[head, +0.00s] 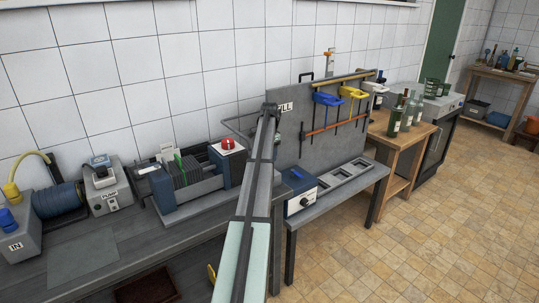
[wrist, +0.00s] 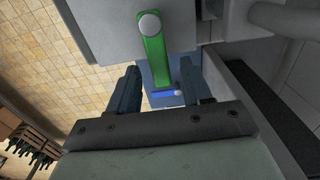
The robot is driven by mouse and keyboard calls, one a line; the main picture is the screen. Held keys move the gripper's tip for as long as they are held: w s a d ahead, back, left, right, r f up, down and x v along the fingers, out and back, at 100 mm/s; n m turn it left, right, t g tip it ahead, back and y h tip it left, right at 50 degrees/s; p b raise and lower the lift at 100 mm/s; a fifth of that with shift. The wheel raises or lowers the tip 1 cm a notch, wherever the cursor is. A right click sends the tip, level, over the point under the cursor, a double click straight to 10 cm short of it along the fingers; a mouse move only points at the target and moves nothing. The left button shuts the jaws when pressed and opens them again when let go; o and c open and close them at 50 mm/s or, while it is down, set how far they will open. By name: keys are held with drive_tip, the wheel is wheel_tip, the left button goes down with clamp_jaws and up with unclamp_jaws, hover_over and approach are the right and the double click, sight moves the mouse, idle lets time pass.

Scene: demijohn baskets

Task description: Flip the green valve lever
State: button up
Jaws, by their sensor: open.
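In the wrist view the green lever (wrist: 154,50) hangs from a round grey pivot on a grey block, its free end slanting slightly right of the pivot. My gripper (wrist: 160,72) is open, with one dark finger on each side of the lever's lower part in the picture. A gap shows between the lever and each finger, and I see no contact. How far the fingertips are from the lever in depth I cannot tell. In the head view my arm reaches to a grey panel marked FILL (head: 313,130); the lever is not visible there and the fingers cannot be made out.
A blue and white box with a knob (head: 301,192) stands on the bench right of my arm. A plate filter with a red button (head: 228,146) is on the left bench. Yellow and blue holders (head: 353,93) hang on the panel. Bottles (head: 395,121) stand on a wooden table.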

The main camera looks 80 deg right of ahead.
clamp_jaws()
idle(0.5)
